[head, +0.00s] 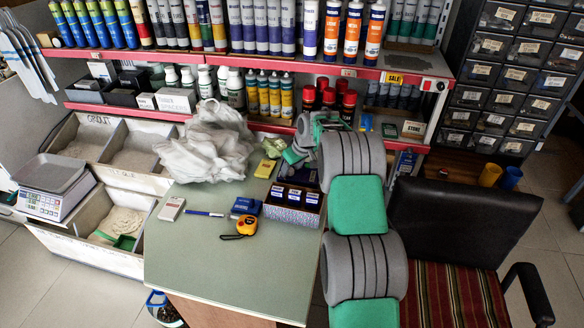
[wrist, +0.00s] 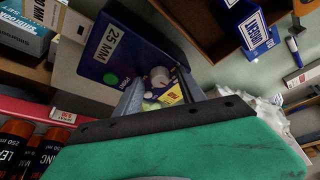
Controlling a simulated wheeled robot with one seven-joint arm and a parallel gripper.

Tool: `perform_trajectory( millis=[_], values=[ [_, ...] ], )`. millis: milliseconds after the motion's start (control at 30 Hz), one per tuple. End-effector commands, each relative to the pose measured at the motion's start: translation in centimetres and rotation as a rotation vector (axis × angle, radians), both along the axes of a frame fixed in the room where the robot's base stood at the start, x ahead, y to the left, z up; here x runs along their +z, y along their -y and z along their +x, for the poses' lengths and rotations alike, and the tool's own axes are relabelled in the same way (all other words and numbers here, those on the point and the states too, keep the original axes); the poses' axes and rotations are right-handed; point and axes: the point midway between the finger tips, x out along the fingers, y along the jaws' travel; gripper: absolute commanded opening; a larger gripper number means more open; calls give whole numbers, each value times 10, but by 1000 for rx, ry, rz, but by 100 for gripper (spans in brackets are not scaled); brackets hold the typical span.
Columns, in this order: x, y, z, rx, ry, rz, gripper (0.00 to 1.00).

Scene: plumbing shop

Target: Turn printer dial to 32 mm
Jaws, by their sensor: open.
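The dark blue printer (wrist: 118,54) shows in the wrist view, with a white label reading 25 MM and a small green button on its face. Its round grey dial (wrist: 159,76) has a bit of red on it. My gripper (wrist: 160,90) is open, with one finger on each side of the dial as seen from the wrist. I cannot tell whether the fingers touch it. In the head view my gripper (head: 298,150) is over the back of the green table, and my arm mostly hides the printer.
The green table (head: 245,270) holds a box of small blue packs (head: 293,208), a yellow tape measure (head: 241,227), a pen (head: 203,213) and a crumpled white bag (head: 205,145). Shelves of bottles and tubes stand behind. A chair (head: 450,220) is at the right. The table's front is clear.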

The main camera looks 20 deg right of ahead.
Motion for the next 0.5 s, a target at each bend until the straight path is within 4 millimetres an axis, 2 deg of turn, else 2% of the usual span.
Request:
perform_trajectory(
  millis=[67,500],
  values=[
    [0,0,0,0,0,0,46],
    [0,0,0,-1,-1,0,10]
  ],
)
